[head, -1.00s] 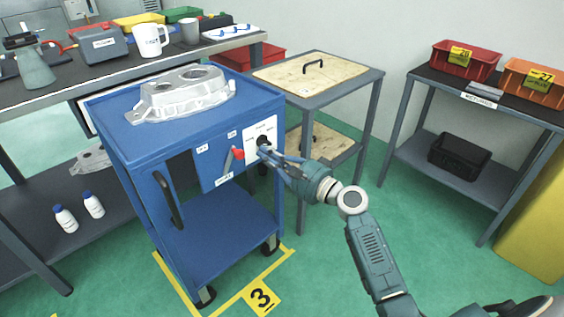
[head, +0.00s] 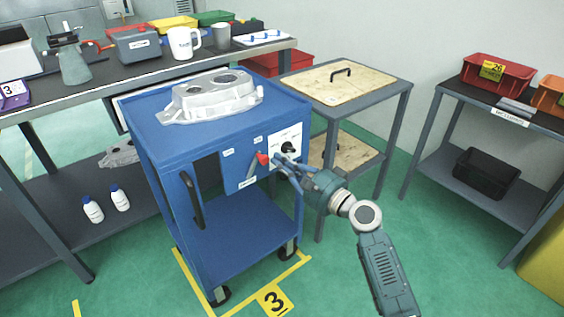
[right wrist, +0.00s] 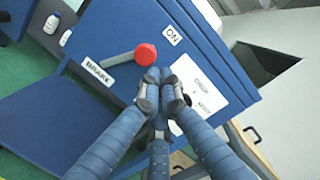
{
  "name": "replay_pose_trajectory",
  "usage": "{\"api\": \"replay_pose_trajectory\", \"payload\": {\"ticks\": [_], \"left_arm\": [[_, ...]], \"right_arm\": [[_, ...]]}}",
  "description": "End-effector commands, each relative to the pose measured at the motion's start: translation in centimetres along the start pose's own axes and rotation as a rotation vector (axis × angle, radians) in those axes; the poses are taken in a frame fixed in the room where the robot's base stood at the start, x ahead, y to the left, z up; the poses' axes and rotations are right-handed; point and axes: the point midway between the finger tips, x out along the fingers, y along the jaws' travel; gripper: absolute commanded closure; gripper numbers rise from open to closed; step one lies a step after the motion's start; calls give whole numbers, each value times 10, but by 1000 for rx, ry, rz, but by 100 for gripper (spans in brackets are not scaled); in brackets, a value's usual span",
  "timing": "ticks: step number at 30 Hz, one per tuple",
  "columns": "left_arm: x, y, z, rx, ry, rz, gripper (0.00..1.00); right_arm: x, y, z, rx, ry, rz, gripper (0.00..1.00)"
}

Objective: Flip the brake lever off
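The brake lever (head: 254,168) has a grey shaft and a red knob, on the front panel of the blue cart (head: 170,138). It leans up to the right in the head view. In the right wrist view its red knob (right wrist: 146,54) is beside the ON label (right wrist: 172,35), with the BRAKE label (right wrist: 98,72) near the shaft's base. My right gripper (head: 277,162) is just right of the knob; in the right wrist view its fingertips (right wrist: 160,74) are close together just short of the knob, with nothing seen between them. My left gripper is out of view.
A metal casting (head: 212,97) lies on the cart top. A wood-topped table (head: 345,80) stands right of the cart. A workbench (head: 130,72) is behind.

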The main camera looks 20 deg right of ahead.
Motion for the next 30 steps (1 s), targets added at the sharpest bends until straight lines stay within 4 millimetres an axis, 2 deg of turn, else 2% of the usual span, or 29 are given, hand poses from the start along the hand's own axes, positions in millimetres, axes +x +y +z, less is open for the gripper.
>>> {"api": "replay_pose_trajectory", "payload": {"ticks": [19, 26, 30], "left_arm": [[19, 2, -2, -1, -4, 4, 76], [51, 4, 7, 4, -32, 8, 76], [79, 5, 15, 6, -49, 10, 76]], "right_arm": [[1, -7, 11, -128, -2, 14, 100], [2, -13, 24, -270, -3, 30, 100], [4, -16, 36, -398, -3, 45, 100]]}}
